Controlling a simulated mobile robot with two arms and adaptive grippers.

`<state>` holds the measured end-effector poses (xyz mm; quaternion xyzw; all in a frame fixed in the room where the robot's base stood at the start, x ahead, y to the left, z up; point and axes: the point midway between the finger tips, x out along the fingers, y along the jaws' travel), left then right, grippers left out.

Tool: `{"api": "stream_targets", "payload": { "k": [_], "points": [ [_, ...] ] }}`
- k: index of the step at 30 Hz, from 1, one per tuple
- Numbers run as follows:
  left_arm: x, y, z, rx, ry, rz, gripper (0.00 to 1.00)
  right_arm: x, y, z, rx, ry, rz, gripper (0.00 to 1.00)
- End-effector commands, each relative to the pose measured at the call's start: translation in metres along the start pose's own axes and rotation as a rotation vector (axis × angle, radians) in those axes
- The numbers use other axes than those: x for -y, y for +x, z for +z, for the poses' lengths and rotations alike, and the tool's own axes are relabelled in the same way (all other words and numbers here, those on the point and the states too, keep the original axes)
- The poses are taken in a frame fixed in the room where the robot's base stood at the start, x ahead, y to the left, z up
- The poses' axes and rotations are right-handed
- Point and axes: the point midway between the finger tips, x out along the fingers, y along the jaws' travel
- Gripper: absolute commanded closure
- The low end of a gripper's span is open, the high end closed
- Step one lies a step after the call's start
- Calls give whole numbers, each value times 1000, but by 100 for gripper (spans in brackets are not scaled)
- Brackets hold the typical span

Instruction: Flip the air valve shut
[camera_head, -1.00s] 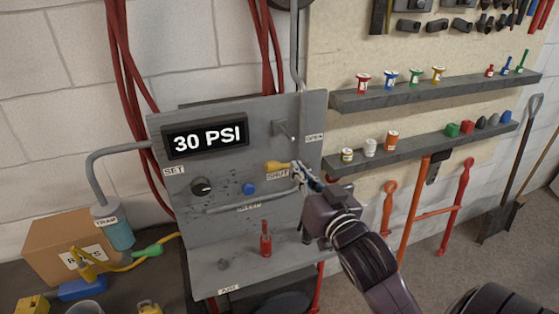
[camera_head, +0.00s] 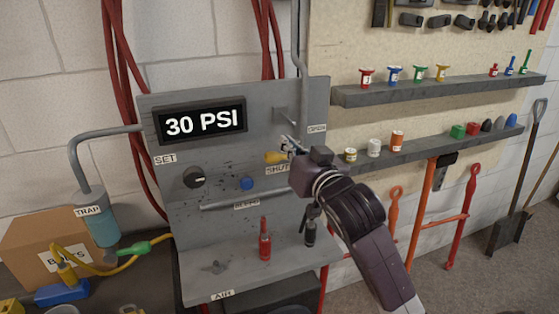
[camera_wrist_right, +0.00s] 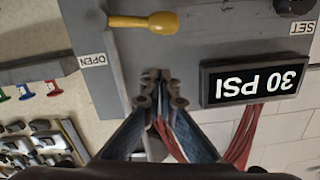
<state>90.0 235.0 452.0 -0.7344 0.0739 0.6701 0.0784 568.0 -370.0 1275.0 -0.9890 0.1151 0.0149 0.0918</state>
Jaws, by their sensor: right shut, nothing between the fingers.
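The air valve's yellow lever handle (camera_head: 275,157) is on the grey panel. It lies sideways, its knob pointing left, just above the SHUT label (camera_head: 277,170). The OPEN label (camera_head: 316,128) is up and to the right. In the right wrist view, which is upside down, the yellow handle (camera_wrist_right: 145,22) is whole and lies apart from the fingers. My right gripper (camera_head: 288,143) is shut and empty, its fingertips just above the handle in the head view. The right wrist view shows its fingertips (camera_wrist_right: 160,78) together. The left gripper is not in view.
A 30 PSI display (camera_head: 201,122), a black SET knob (camera_head: 194,177) and a blue button (camera_head: 246,183) are on the panel (camera_head: 300,100). A bleed pipe runs below. A red bottle-shaped item (camera_head: 265,240) stands on the lower ledge. Shelves (camera_head: 430,95) stand right.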

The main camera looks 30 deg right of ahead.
Motion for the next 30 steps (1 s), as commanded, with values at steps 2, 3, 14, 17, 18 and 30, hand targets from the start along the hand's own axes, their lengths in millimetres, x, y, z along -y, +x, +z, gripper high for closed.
{"api": "stream_targets", "payload": {
  "k": [2, 3, 14, 17, 18, 30],
  "points": [
    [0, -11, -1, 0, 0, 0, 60, 1, 17, -6, 0, 0, 1, 100],
    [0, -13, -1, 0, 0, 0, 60, 1, 24, -7, -1, 0, 1, 100],
    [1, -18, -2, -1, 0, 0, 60, 0, 38, 34, -1, -1, 0, 100],
    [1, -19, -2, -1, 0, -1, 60, 1, 39, 36, -2, 0, -1, 100],
    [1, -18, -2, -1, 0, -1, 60, 1, 39, 36, -2, 0, -1, 100],
    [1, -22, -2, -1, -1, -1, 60, 4, 40, 47, 2, -99, 4, 100]
  ]
}}
